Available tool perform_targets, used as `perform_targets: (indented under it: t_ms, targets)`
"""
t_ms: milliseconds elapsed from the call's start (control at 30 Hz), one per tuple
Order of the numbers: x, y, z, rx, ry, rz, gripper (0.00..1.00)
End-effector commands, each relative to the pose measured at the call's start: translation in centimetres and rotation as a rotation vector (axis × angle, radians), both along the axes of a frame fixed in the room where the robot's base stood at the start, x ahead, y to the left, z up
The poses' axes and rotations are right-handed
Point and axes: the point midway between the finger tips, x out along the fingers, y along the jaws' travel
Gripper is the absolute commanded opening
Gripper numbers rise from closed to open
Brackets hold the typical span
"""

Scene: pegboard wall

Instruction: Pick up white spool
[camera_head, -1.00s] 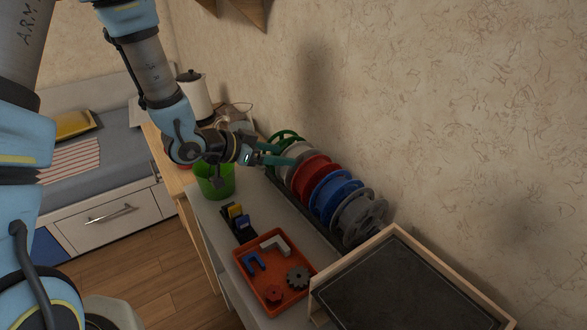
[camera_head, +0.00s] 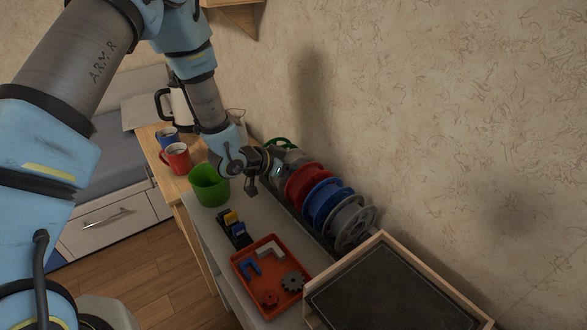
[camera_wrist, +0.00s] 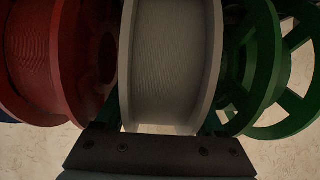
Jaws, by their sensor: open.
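The white spool (camera_wrist: 172,62) fills the middle of the wrist view, upright between the red spool (camera_wrist: 62,60) and the green spool (camera_wrist: 262,70). In the head view it is largely hidden behind my gripper (camera_head: 276,165). My gripper is open at the spool row. In the wrist view its teal fingers show only in slivers, one near each side of the white spool. I cannot tell whether they touch it.
The neighbouring red spool (camera_head: 304,181) and green spool (camera_head: 281,144) stand close on both sides. Blue spools (camera_head: 330,202) and a grey spool (camera_head: 354,224) continue the row along the wall. An orange tray (camera_head: 247,283) and green cup (camera_head: 207,188) stand nearby.

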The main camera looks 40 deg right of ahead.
Motion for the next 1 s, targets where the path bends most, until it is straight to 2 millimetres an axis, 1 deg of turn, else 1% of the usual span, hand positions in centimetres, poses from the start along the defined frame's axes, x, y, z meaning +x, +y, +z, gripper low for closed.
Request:
perform_targets:
  t_ms: [100, 300, 900, 933, 1000]
  targets:
    - [-0.03, -0.5, -0.3, 0.001, 0.0, 0.0, 0.71]
    - [-0.02, -0.52, -0.36, 0.0, 0.0, 0.0, 0.71]
    - [-0.03, -0.5, -0.34, 0.0, 0.0, 0.0, 0.04]
    - [-0.03, -0.5, -0.34, 0.0, 0.0, 0.0, 0.0]
    - [-0.03, -0.49, -0.33, 0.0, 0.0, 0.0, 0.0]
